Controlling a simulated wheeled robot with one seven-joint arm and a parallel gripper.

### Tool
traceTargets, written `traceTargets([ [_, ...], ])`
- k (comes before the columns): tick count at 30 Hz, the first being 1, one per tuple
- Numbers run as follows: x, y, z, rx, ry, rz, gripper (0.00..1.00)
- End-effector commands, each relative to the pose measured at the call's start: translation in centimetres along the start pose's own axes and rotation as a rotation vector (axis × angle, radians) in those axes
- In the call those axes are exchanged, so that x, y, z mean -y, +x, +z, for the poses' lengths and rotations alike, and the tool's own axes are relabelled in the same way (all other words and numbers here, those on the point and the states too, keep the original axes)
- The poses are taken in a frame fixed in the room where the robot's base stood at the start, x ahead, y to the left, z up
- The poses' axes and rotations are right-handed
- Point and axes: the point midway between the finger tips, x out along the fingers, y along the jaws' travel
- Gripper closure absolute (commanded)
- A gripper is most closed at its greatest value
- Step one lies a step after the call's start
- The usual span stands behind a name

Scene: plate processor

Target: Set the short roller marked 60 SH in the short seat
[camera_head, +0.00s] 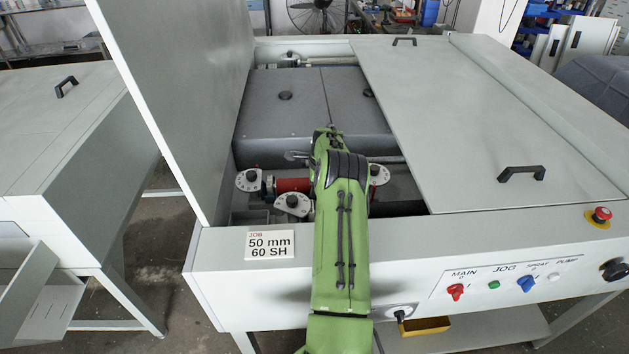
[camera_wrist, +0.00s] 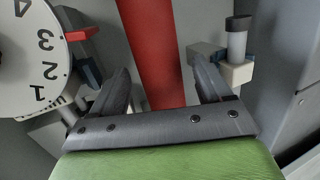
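A red roller (camera_head: 293,185) lies across the open bay of the machine, its right part hidden behind my arm. In the wrist view, a red bar (camera_wrist: 150,40) runs down between the two dark fingers of my gripper (camera_wrist: 165,78). The fingers are spread, with a gap on each side of the bar. No 60 SH mark can be read on the red surface. A job card (camera_head: 269,244) on the front ledge reads 50 mm, 60 SH. I cannot tell which support is the short seat.
Several white numbered dials stand around the bay, one at the left (camera_head: 249,180); one fills the wrist view's upper left (camera_wrist: 28,60). A pale block with a grey cylinder (camera_wrist: 237,45) is at right. A raised panel (camera_head: 180,90) bounds the left, a flat cover (camera_head: 480,120) the right.

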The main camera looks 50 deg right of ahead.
Motion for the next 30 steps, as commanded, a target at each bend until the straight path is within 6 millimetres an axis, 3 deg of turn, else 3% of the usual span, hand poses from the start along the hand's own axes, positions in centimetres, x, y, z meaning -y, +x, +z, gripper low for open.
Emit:
traceTargets([
  [10,0.1,-0.9,0.0,0.000,0.000,-0.002,0.22],
  [21,0.1,-9.9,0.0,-0.001,0.000,-0.004,0.22],
  [24,0.1,-11.3,0.0,0.000,-0.001,-0.002,0.22],
  [30,0.0,-12.1,0.1,0.000,-0.002,-0.001,0.22],
])
